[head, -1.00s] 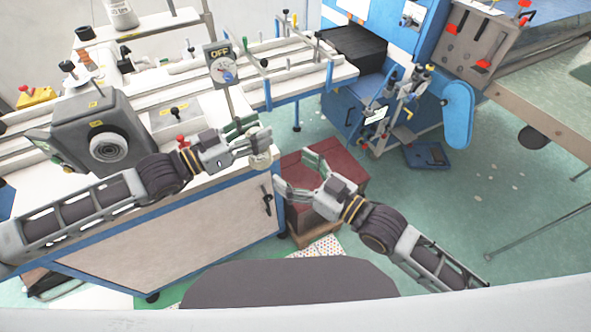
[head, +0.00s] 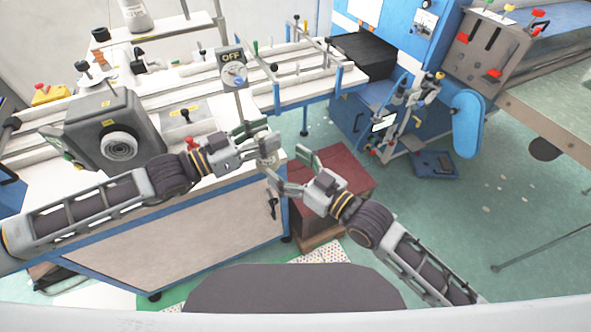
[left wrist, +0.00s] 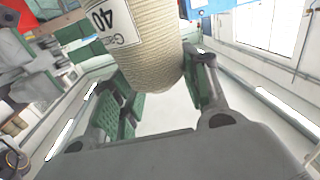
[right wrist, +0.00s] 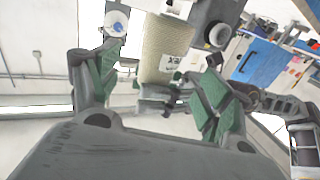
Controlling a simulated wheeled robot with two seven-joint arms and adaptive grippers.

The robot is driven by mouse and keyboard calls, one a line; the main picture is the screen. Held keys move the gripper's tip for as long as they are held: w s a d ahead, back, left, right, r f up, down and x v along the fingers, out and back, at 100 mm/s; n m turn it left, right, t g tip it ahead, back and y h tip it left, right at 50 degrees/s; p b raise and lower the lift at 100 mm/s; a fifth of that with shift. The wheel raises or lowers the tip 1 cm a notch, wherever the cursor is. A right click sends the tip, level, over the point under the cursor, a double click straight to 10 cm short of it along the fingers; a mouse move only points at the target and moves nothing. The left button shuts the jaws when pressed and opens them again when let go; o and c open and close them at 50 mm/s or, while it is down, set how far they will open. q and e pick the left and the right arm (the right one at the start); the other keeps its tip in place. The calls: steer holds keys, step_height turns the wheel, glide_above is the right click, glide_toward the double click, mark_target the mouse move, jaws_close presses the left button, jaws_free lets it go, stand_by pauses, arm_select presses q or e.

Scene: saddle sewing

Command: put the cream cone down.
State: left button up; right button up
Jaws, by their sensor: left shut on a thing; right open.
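The cream cone (head: 268,157) is small in the head view, beside the table's right corner. In the left wrist view the cone (left wrist: 148,55) is large, with a white label marked 40, between green finger pads. My left gripper (head: 262,140) is shut on it. My right gripper (head: 290,168) is open, its fingers spread towards the cone from the right. In the right wrist view the cone (right wrist: 165,48) appears between the right gripper's spread fingers.
A dark red box (head: 335,185) stands on the floor below my right gripper. A blue machine (head: 385,50) stands at the back.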

mark_target(274, 157)
steer(key=x, duration=0.7)
steer(key=shift+w+a, duration=0.2)
steer(key=shift+a, duration=0.1)
steer(key=c, duration=1)
arm_select(q)
steer(key=o, duration=1.2)
arm_select(e)
steer(key=shift+c, duration=1)
arm_select(q)
steer(key=shift+a, duration=0.15)
steer(key=v, duration=1.1)
steer(key=shift+s+a, duration=0.25)
steer(key=shift+a, duration=0.05)
